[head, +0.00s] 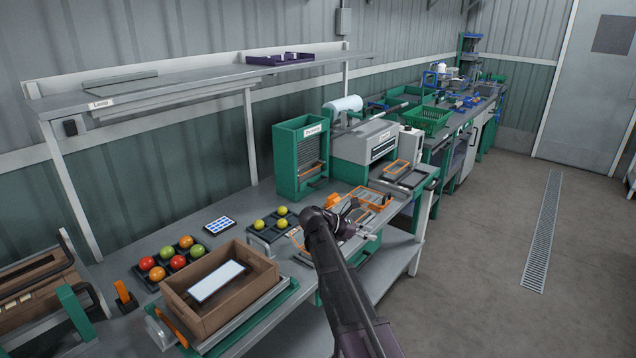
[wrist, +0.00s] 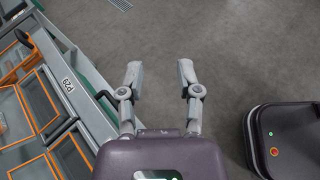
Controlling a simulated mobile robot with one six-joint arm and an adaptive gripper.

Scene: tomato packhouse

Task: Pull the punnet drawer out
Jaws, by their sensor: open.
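In the wrist view, a grey front edge with a small label (wrist: 67,85) runs along the left. A dark bar handle (wrist: 104,97) stands out from this edge, left of my gripper (wrist: 160,72). I take this to be the front of the punnet drawer, seen from above; how far it stands out I cannot tell. My gripper is open, with its two grey fingers apart over bare floor and nothing between them. It does not touch the handle. In the head view my gripper (head: 368,234) is at the bench's front edge, and my arm hides much of the drawer area.
Orange-framed trays (wrist: 40,100) lie left of the edge. In the head view a cardboard box (head: 222,314), a tray of yellow fruit (head: 258,234), a green dispenser (head: 287,160) and a grey machine (head: 365,145) stand on the bench. The floor (head: 480,250) in front is clear.

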